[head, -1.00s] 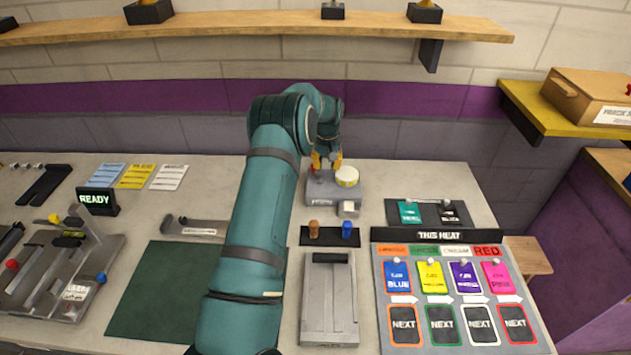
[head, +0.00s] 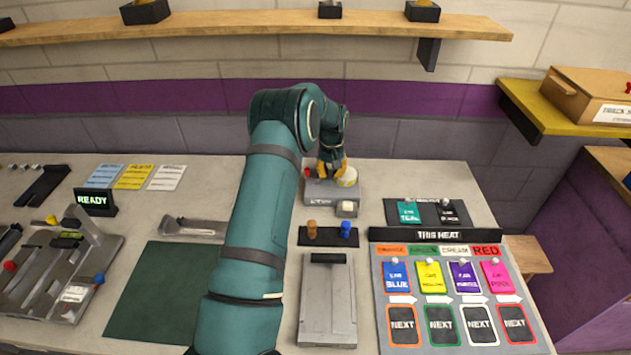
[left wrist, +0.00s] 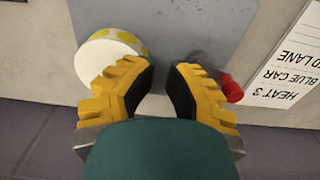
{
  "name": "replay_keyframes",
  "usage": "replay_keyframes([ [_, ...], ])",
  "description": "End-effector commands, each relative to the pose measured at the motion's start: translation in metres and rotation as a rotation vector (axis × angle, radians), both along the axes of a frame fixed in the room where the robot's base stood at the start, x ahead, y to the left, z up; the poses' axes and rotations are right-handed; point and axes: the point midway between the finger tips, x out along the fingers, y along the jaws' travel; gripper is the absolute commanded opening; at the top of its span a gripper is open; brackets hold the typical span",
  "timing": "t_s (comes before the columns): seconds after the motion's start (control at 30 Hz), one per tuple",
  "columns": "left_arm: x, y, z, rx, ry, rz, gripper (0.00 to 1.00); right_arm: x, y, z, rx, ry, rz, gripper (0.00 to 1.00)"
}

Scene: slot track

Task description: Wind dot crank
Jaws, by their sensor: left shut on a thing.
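A grey crank box (head: 322,194) stands at the back of the counter. On it are a round drum (head: 348,177) with a white top and yellow dots, and a red knob (head: 308,172). In the left wrist view the drum (left wrist: 108,52) lies left of the fingers and the red knob (left wrist: 231,88) right of them. My left gripper (head: 332,166) points down over the box, between drum and knob. Its yellow fingers (left wrist: 162,82) are shut on the crank, which they mostly hide; a small gap shows between the pads. My right gripper is out of view.
A small rack with an orange and a blue peg (head: 346,229) stands in front of the box. A grey track piece (head: 328,300) lies nearer. The heat board (head: 455,290) is at right, a green mat (head: 165,290) at left. A shelf (head: 260,28) runs above.

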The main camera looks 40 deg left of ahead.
Motion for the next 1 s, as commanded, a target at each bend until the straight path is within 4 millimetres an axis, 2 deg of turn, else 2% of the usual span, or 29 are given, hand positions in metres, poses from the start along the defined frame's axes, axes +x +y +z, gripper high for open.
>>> replay_keyframes([
  [0.03, -0.014, -0.002, -0.014, -0.011, 0.044, -0.001, 0.00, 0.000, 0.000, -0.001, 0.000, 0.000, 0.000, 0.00],
  [0.13, -0.016, -0.003, -0.014, -0.011, 0.043, 0.000, 0.00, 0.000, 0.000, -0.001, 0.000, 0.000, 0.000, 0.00],
  [0.77, -0.011, 0.002, -0.014, -0.009, 0.045, 0.001, 0.00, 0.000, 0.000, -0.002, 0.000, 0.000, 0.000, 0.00],
  [1.0, -0.011, 0.002, -0.003, -0.008, 0.044, 0.001, 0.00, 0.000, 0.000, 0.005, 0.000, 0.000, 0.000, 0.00],
])
